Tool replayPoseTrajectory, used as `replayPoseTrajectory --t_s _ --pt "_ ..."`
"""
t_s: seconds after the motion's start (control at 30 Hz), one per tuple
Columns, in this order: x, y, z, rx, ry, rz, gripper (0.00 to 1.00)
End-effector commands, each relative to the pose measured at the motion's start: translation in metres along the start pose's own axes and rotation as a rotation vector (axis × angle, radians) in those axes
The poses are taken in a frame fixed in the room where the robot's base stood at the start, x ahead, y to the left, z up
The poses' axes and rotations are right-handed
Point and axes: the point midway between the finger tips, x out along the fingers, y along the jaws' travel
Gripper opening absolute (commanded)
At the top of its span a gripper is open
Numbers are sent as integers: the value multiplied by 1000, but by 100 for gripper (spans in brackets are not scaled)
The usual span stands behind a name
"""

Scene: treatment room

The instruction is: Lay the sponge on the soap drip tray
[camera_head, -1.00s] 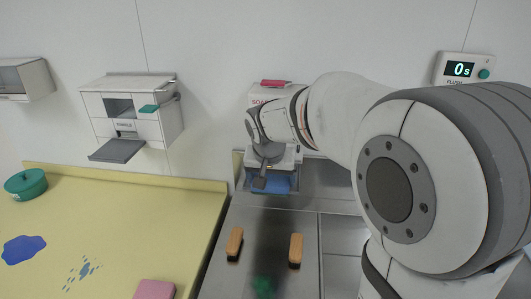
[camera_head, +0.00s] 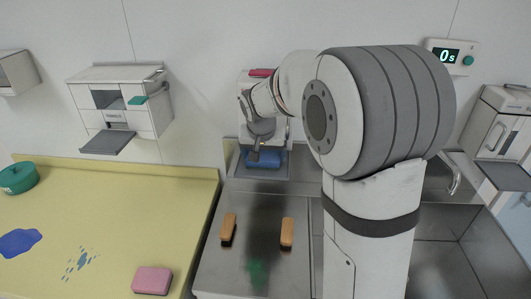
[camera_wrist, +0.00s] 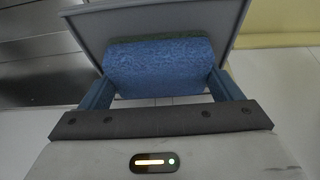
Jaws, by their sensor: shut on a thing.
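A blue sponge (camera_wrist: 160,65) with a darker edge is between the two blue fingers of my gripper (camera_wrist: 158,88) in the wrist view. In the head view the blue sponge (camera_head: 265,159) is low under the soap dispenser (camera_head: 250,80) on the wall, with my gripper (camera_head: 254,157) in front of it. The grey soap drip tray (camera_wrist: 85,27) is right behind the sponge in the wrist view. I cannot tell whether the sponge rests on it. My arm hides much of the dispenser.
Two wooden-backed brushes (camera_head: 229,228) (camera_head: 287,232) lie on the steel counter (camera_head: 215,268). A towel dispenser (camera_head: 120,105) hangs left. A sink (camera_head: 440,262) is at right.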

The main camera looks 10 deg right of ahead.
Motion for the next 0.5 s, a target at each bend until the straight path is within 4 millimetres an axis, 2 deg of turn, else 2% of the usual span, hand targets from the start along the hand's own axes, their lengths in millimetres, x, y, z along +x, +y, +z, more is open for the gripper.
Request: replayPoseTrajectory --t_s 0.03,0.2,0.5 --pt "1 0 0 0 0 0 88" --pt "0 0 0 0 0 0 100" --pt "-4 -1 -1 -1 0 -1 100"
